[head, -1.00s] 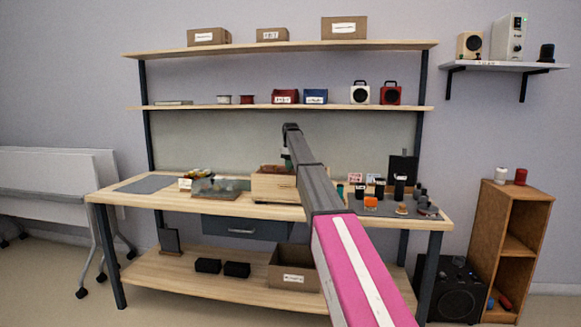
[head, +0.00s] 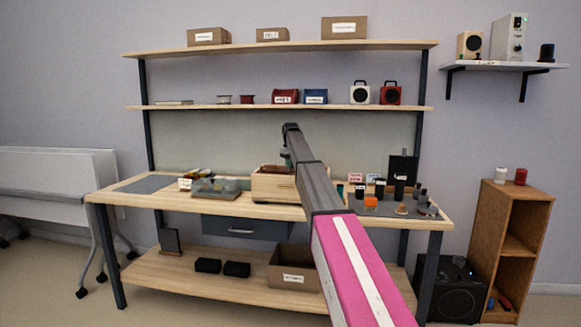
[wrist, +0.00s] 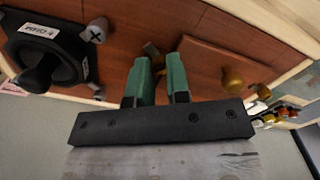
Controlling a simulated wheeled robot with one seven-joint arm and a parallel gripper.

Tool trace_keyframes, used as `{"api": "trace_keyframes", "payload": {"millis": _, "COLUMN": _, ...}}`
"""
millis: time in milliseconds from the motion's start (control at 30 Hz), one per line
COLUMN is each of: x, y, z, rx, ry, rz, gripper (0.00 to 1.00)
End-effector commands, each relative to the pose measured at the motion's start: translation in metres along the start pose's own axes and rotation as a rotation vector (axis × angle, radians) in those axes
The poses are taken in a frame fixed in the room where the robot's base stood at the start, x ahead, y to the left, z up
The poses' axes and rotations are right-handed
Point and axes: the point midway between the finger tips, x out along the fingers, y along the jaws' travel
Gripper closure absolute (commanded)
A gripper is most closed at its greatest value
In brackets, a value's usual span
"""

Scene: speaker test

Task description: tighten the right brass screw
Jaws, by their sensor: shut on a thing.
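The wooden speaker box (head: 270,190) stands on the middle of the workbench, and its reddish-brown panel (wrist: 130,15) fills much of the wrist view. My gripper (wrist: 158,58) has green fingers pointing at this panel. They are shut on a small brass screw (wrist: 152,48), mostly hidden between the tips. Another brass screw (wrist: 232,80) stands apart to the right in the wrist view, with a smaller brass piece (wrist: 263,92) beside it. I cannot tell whether the held screw is the right one. In the head view my arm hides part of the box, and the gripper (head: 285,160) shows small.
A black labelled speaker part (wrist: 45,48) lies at the left of the wrist view, with grey cross-head screws (wrist: 97,31) by it. On the bench (head: 145,198) a clear tray (head: 215,189) stands left of the box. Several dark cylinders (head: 400,187) stand right of it.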

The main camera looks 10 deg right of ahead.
Motion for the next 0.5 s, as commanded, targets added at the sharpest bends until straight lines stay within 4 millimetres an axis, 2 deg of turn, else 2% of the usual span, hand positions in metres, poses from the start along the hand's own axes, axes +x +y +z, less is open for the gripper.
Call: {"api": "trace_keyframes", "payload": {"millis": 500, "x": -0.0005, "y": 0.0002, "z": 0.0001, "rx": 0.492, "ry": -0.001, "rz": 0.0, "gripper": 1.0}}
